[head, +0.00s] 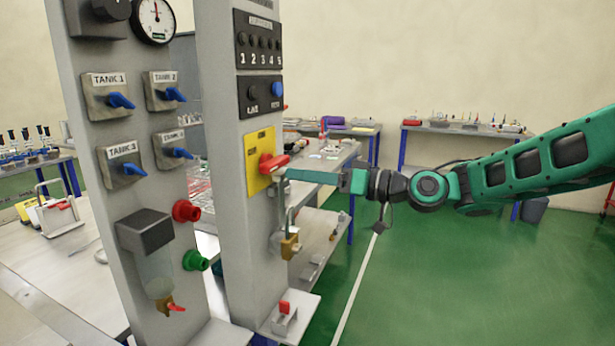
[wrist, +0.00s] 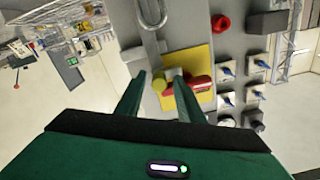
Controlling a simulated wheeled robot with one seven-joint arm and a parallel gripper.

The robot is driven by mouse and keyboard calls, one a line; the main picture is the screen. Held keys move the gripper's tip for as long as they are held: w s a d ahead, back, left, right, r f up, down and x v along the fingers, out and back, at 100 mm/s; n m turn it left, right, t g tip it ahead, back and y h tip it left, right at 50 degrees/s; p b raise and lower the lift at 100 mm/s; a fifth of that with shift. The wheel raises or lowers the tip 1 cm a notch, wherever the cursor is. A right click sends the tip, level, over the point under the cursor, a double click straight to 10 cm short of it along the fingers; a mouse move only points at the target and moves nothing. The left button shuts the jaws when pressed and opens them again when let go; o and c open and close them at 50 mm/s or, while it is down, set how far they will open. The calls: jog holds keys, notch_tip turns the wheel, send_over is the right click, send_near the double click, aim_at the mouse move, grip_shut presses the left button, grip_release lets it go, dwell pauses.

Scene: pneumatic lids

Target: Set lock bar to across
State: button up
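A red lock bar (head: 272,163) sits on a yellow plate (head: 252,152) on the grey post. In the head view it lies roughly level, slightly tilted. The red bar (wrist: 203,84) and yellow plate (wrist: 200,55) also show in the wrist view, where a finger partly covers the bar. My gripper (head: 287,174) is at the bar's near right end in the head view. Whether a finger touches the bar I cannot tell.
A brass padlock (head: 290,247) hangs from a shackle below the plate. A switch box (head: 259,95) is above it. The left panel carries blue tank knobs (head: 121,100), a red port (head: 186,210) and a green port (head: 195,261). Green floor (head: 430,270) at right is open.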

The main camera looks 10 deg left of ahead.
jog(key=shift+d+r, duration=0.1)
jog(key=s+d, duration=0.1)
jog(key=d, duration=0.9)
jog(key=shift+s+d, duration=0.2)
jog(key=shift+s, duration=0.2)
